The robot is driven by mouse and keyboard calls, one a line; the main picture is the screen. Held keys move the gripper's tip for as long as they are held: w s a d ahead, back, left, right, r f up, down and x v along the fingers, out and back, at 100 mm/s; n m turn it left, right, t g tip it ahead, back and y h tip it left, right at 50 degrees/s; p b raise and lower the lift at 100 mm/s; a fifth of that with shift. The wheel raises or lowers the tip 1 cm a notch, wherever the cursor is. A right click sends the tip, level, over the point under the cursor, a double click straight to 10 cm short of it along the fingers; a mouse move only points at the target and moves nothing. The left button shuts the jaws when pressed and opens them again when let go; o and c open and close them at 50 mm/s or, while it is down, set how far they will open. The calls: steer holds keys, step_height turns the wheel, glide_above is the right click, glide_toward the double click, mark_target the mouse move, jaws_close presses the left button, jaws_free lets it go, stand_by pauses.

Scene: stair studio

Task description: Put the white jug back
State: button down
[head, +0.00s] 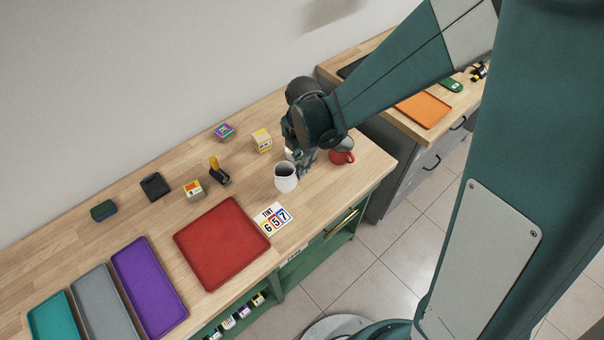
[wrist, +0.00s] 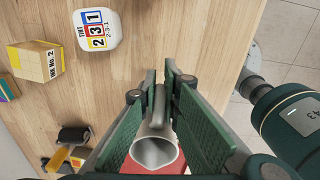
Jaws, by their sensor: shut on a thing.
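The white jug (head: 286,180) is left of the red mug in the head view, with its open mouth facing up. In the wrist view the jug (wrist: 153,152) shows below the fingers, its open mouth towards the camera. My gripper (head: 302,158) is at the jug's right side in the head view. In the wrist view the fingers of my gripper (wrist: 160,100) are shut on the jug's handle. Whether the jug's base touches the table cannot be told.
A red mug (head: 342,157) stands close right of my gripper. A yellow-topped ink box (head: 262,141) is behind. A white "TINT 2 3 1" block (wrist: 98,29) shows in the wrist view. A red tray (head: 221,243) and "TINT 6 5 7" card (head: 273,218) lie nearer the front edge.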

steer(key=shift+f, duration=0.1)
steer(key=shift+f, duration=2)
steer(key=shift+f+b, duration=0.15)
steer(key=shift+b, duration=0.25)
steer(key=c, duration=2.6)
jaws_free()
steer(key=shift+o, duration=0.2)
steer(key=shift+d+r+p, duration=0.1)
steer(key=shift+r+p, duration=0.7)
steer(key=shift+r, duration=5.35)
